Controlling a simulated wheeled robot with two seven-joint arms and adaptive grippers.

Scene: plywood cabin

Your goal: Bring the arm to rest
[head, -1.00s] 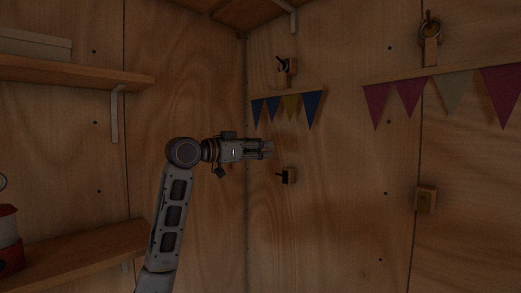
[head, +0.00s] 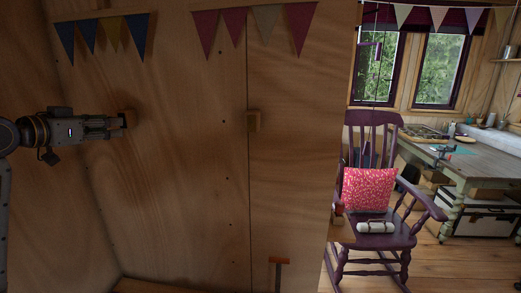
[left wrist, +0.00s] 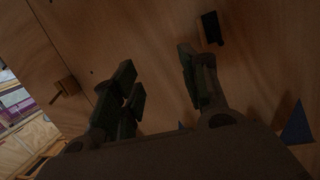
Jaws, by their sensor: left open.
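My left arm comes in from the left edge in the head view. Its gripper (head: 125,122) is level, pointing right, with the plywood wall (head: 180,170) behind it. In the left wrist view the gripper's two dark fingers (left wrist: 160,68) stand wide apart, with only bare wall between them. A small wooden block with a dark front (left wrist: 210,28) is on the wall just beyond the right finger; whether they touch I cannot tell. My right arm and gripper are not in view.
Bunting (head: 105,35) hangs above my left gripper. Farther right stand a purple rocking chair (head: 373,262) with a pink cushion (head: 369,190) and a workbench (head: 470,150). Floor shows around the chair.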

